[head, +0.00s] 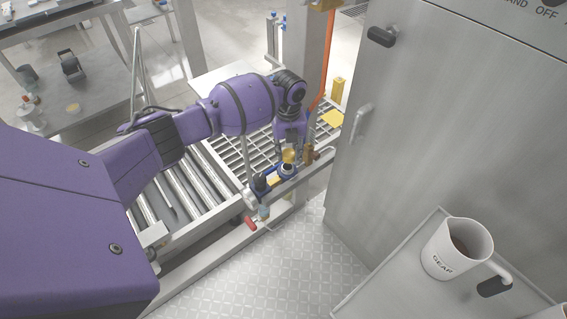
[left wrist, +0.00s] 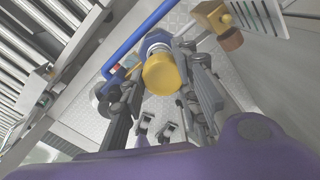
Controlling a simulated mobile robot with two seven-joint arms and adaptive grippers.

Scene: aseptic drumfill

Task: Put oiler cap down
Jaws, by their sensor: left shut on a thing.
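The oiler cap (head: 289,155) is yellow and sits at the tip of my left gripper (head: 287,150), over the blue air-service unit (head: 272,179) by the conveyor frame. In the left wrist view the cap (left wrist: 161,76) lies between the fingers of my left gripper (left wrist: 164,88), which is shut on it. A blue and clear round oiler part (left wrist: 156,44) shows just beyond the cap. I cannot tell whether the cap touches it. My right gripper is not in view.
A roller conveyor (head: 190,185) runs left of the unit, with a red handle (head: 249,222) below it. A steel cabinet (head: 440,130) stands to the right. A white mug (head: 447,255) stands on a grey tray (head: 385,275). The patterned floor (head: 275,270) is clear.

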